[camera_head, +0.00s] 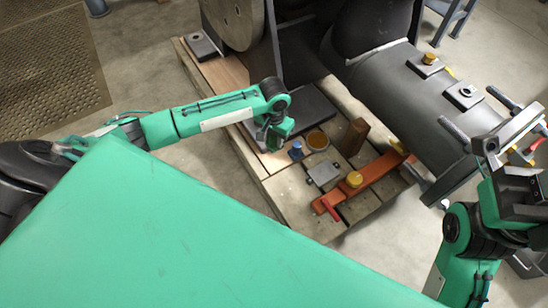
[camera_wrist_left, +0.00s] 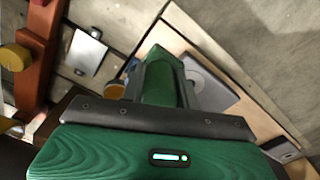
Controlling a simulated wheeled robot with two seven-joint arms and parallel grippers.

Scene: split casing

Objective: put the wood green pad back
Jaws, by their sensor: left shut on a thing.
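My left gripper (camera_head: 272,134) hangs low over the pallet, beside the blue knob and the amber cup. It is shut on a green block, which I take to be the wood green pad (camera_wrist_left: 162,80). In the head view gripper and pad are both green and hard to separate. My right gripper (camera_head: 478,114) is at the right edge, its two dark fingers apart and nothing seen between them.
The wooden pallet (camera_head: 283,192) carries a blue knob (camera_head: 296,150), amber cup (camera_head: 318,140), small grey plate (camera_head: 322,174), brown block (camera_head: 353,137) and orange bar (camera_head: 375,173). A grey plate (camera_wrist_left: 214,84) lies beside the pad in the wrist view.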

